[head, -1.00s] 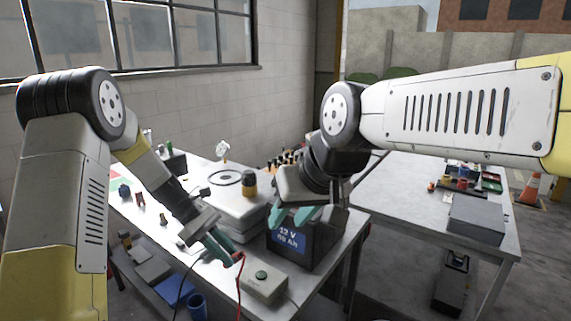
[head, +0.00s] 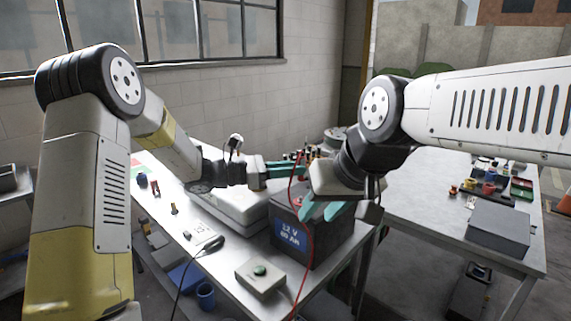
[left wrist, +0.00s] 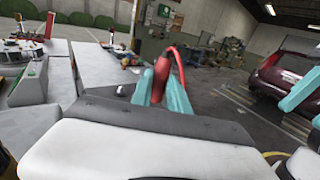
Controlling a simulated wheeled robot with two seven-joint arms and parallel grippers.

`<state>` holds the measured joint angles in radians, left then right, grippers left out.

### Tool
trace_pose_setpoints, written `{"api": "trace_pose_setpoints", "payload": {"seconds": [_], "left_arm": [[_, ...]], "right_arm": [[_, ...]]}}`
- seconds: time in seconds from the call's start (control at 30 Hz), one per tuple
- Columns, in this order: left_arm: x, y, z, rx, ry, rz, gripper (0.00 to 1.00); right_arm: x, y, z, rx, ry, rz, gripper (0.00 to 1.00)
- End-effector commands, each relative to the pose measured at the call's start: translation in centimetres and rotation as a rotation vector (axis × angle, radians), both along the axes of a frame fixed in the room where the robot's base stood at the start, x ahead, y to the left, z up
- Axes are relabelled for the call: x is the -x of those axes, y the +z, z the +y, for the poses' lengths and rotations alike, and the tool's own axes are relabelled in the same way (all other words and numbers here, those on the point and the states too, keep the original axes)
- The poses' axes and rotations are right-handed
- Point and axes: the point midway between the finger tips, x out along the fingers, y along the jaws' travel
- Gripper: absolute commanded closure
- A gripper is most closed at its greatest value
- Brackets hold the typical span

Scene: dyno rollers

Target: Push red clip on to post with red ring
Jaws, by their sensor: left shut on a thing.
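The red clip (left wrist: 161,75) is held between the teal fingers of my left gripper (left wrist: 164,88). In the head view that gripper (head: 287,168) points right, above the back of the black 12 V battery (head: 292,243). A red cable (head: 311,232) hangs from the clip, down across the battery's front. My right gripper (head: 325,209) is open and empty, with its fingertips at the battery's top front edge. Its fingers also show at the right of the left wrist view (left wrist: 299,120). My right arm hides part of the battery top. I cannot make out the post with the red ring.
A white case (head: 232,203) lies left of the battery. A light box with a green button (head: 260,279) stands in front. The second table (head: 425,190), at right, holds a grey box (head: 497,228) and coloured parts. A window wall stands behind the left arm.

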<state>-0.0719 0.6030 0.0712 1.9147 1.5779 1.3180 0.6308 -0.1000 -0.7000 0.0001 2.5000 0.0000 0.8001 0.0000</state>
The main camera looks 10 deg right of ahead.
Motion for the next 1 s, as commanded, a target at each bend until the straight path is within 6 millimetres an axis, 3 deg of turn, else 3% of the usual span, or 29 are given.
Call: {"api": "trace_pose_setpoints", "payload": {"seconds": [0.4, 1.0], "left_arm": [[0.0, -3.7, 0.0, 0.000, 0.000, 0.000, 1.00], [0.0, -4.5, 0.0, 0.000, -0.001, -0.001, 1.00]], "right_arm": [[0.0, 0.0, 0.0, 0.000, 0.000, 0.000, 0.64], [0.0, 0.0, 0.0, 0.000, 0.000, 0.000, 0.64]]}}
